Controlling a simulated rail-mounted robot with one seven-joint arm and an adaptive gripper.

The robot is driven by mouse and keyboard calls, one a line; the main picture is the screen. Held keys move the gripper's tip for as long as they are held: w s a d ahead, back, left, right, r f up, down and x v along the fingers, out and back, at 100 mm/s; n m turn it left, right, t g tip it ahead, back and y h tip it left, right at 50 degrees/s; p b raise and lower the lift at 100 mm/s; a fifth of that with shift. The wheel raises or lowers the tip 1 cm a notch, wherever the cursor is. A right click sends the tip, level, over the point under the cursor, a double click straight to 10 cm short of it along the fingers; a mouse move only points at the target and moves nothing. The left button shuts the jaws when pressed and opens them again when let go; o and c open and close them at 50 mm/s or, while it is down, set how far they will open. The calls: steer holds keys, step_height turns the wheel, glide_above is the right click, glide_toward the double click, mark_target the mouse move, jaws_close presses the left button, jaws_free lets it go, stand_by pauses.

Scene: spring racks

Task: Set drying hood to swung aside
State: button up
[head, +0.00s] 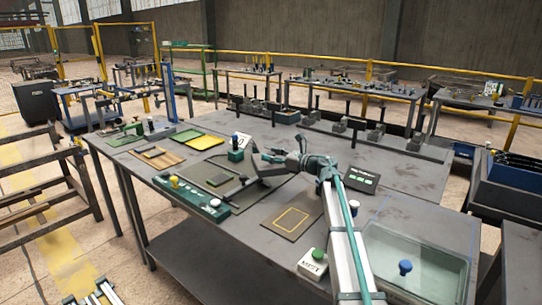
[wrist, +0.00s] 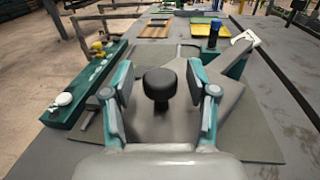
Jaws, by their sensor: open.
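In the wrist view a black round knob (wrist: 160,84) stands on a short stem on a grey plate (wrist: 172,128), which looks like the drying hood; I cannot be sure. My gripper (wrist: 160,92) is open, with one finger on each side of the knob and a gap to it on both sides. In the head view my gripper (head: 264,156) is over the dark grey hood plate (head: 276,172), at the right of a grey-green mat (head: 218,180). The arm hides part of the hood.
A green strip (head: 190,194) with yellow and white knobs lies left of the mat. A blue-capped green post (head: 236,150) stands behind it.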

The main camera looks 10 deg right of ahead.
steer(key=v, duration=1.1)
steer(key=shift+s+d, duration=0.15)
steer(key=shift+d, duration=0.15)
